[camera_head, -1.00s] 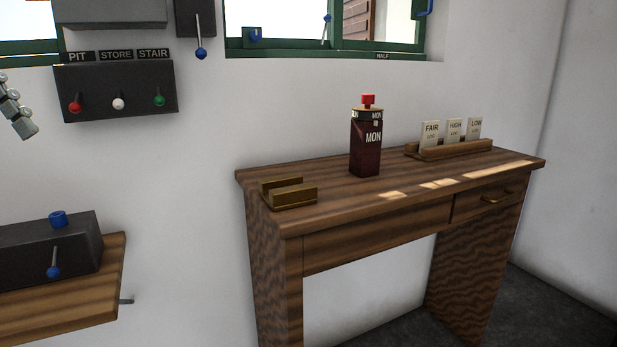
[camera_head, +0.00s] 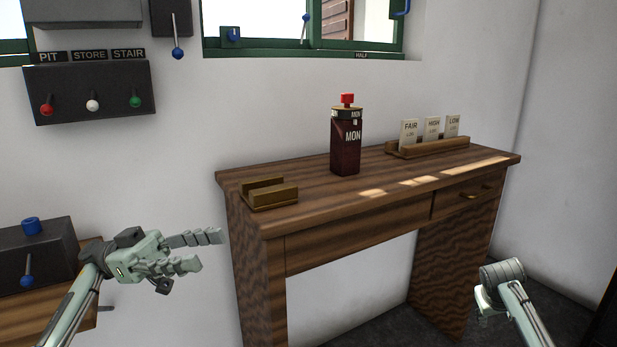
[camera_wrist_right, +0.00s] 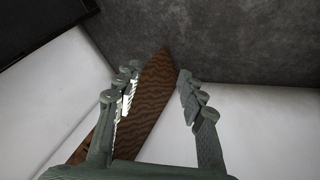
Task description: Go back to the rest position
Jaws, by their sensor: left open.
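My left gripper (camera_head: 203,251) is open and empty, in front of the left end of the wooden desk in the head view. My right arm comes in at the lower right of the head view, in front of the desk's right leg; its fingers are mostly hidden there. In the right wrist view my right gripper (camera_wrist_right: 160,92) has its fingers spread apart with nothing between them. Beyond the fingers are a wooden panel (camera_wrist_right: 153,110), the dark floor and white wall.
The desk (camera_head: 330,200) bears a small wooden holder (camera_head: 270,196), a dark red MON block (camera_head: 346,150) and a rack (camera_head: 430,148) with FAIR, HIGH and LOW cards. A lever panel (camera_head: 90,90) hangs on the wall. A dark box (camera_head: 45,250) stands on a shelf at left.

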